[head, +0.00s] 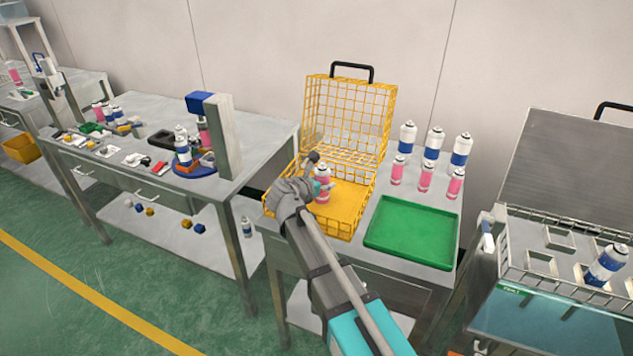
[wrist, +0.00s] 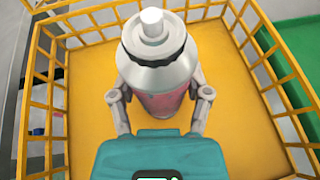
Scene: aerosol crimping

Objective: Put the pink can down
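The pink can (wrist: 158,105), with a silver shoulder and white tip, is upright between the fingers of my gripper (wrist: 160,100) in the wrist view. The fingers press on both its sides, so the gripper is shut on it. In the head view the can (head: 322,184) shows inside the open yellow wire basket (head: 337,216), partly hidden by my gripper (head: 312,182). The basket's yellow floor lies below the can. I cannot tell whether the can's base touches it; the base is hidden.
The basket's raised lid (head: 350,112) stands at the back. A green tray (head: 412,232) lies to the right, empty. Several blue-white and pink cans (head: 426,177) stand behind the tray. A wire rack (head: 565,262) is at the far right, a cluttered workbench (head: 250,135) to the left.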

